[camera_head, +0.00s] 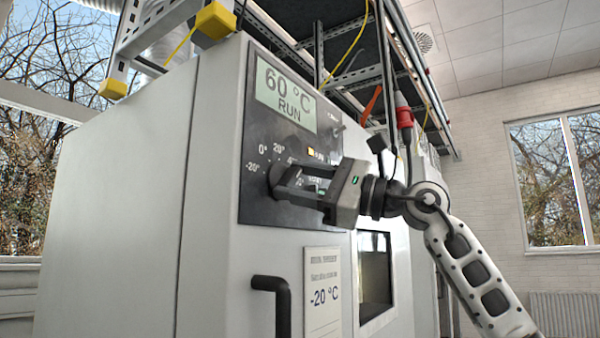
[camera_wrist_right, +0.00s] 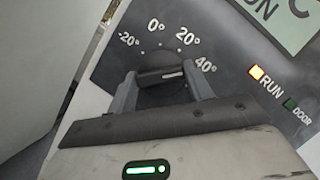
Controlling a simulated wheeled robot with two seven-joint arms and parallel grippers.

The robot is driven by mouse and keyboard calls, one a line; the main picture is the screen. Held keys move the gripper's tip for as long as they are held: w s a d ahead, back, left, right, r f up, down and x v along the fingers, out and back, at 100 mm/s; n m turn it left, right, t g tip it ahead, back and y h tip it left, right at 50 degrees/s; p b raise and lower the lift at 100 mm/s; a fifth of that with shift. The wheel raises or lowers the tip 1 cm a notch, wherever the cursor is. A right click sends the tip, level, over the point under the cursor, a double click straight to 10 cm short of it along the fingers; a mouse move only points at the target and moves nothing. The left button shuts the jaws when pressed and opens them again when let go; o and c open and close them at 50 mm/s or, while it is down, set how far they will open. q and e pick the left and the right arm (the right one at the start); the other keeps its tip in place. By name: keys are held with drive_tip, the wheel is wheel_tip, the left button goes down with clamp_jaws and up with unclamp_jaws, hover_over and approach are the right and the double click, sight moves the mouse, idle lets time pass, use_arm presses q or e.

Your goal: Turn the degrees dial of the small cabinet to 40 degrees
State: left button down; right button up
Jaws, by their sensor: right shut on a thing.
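The degrees dial (camera_wrist_right: 160,76) sits on the dark control panel of the small cabinet (camera_head: 120,210). In the right wrist view its knob has a white mark toward its right end, pointing right and slightly up, roughly at the 40° label; I cannot tell if it lines up exactly. My right gripper (camera_head: 280,180) is shut on the knob, with one finger on each side of it in the right wrist view (camera_wrist_right: 160,88). In the head view the gripper hides the knob and part of its scale. The display (camera_head: 286,97) reads 60 °C RUN. My left gripper is out of view.
A lit RUN lamp (camera_wrist_right: 256,72) is right of the dial. A metal frame with cables stands above the cabinet.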

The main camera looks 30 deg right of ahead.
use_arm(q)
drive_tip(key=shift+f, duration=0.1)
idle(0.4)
use_arm(e)
drive_tip(key=o, duration=1)
use_arm(q)
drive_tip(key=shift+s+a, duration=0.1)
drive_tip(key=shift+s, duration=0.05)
drive_tip(key=b, duration=0.1)
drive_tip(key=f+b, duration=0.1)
drive_tip(key=b, duration=0.1)
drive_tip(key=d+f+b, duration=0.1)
drive_tip(key=b, duration=0.1)
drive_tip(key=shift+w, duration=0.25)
use_arm(e)
drive_tip(key=v, duration=1.6)
drive_tip(key=shift+w, duration=0.1)
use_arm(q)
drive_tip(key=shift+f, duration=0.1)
